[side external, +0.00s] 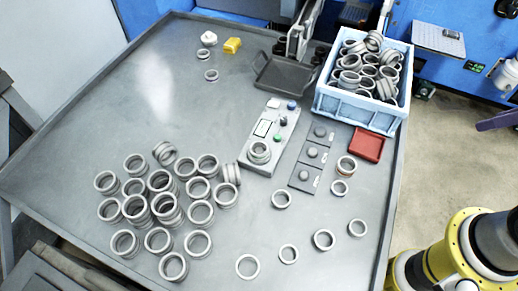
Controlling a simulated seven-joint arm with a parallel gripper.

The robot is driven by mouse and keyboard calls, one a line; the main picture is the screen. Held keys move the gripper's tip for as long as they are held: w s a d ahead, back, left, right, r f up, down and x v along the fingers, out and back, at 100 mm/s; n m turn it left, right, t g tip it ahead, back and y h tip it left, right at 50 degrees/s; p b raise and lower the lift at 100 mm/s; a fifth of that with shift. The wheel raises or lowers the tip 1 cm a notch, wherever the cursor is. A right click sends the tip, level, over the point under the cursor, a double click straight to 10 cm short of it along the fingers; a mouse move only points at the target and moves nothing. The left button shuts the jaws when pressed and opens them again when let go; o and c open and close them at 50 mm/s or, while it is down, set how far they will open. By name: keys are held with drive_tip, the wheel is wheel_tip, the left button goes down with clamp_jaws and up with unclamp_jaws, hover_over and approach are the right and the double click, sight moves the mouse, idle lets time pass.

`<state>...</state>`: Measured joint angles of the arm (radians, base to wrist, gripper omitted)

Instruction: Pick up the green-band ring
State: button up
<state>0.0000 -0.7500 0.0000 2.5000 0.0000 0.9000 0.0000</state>
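Many grey metal rings lie on the grey table (110,80), and I cannot make out a green band on any of them at this size. A dense group of rings (160,181) fills the front left, some stacked or leaning. Several single rings (324,239) lie spread out at the front right. One ring with an orange-brown band (346,166) lies near the red tray. Another ring (259,152) sits on the grey control unit (264,136). My gripper is out of view.
A blue crate (361,112) full of rings stands at the back right, with a red tray (367,144) before it. A dark tray (285,74), yellow block (232,45) and dark plates with knobs (313,152) are on the table. The table's left middle is clear.

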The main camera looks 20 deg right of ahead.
drive_tip(key=o, duration=0.6)
